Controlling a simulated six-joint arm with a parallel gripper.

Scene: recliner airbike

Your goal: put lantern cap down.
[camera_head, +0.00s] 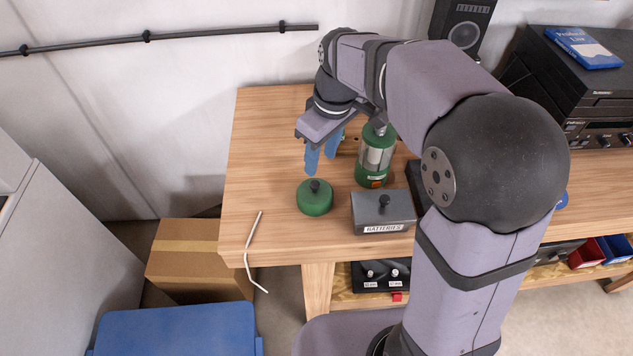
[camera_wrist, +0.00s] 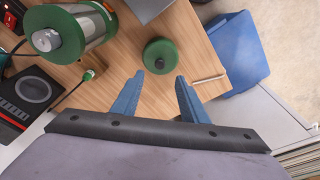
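The lantern cap (camera_head: 314,198) is a round green lid with a dark knob. It rests on the wooden table (camera_head: 262,150), left of the grey batteries box. In the wrist view the cap (camera_wrist: 160,56) lies beyond the fingertips and apart from them. My gripper (camera_head: 320,162) is above and behind the cap, its blue fingers pointing down. In the wrist view my gripper (camera_wrist: 160,82) has its fingers spread with nothing between them. The green lantern body (camera_head: 376,158) with a clear middle stands upright to the right of the cap.
The grey box labelled batteries (camera_head: 383,210) sits right of the cap, near the front edge. A white cable (camera_head: 252,240) hangs over that edge. A blue lid (camera_head: 175,330) and a cardboard box (camera_head: 195,262) are below. The table's left part is clear.

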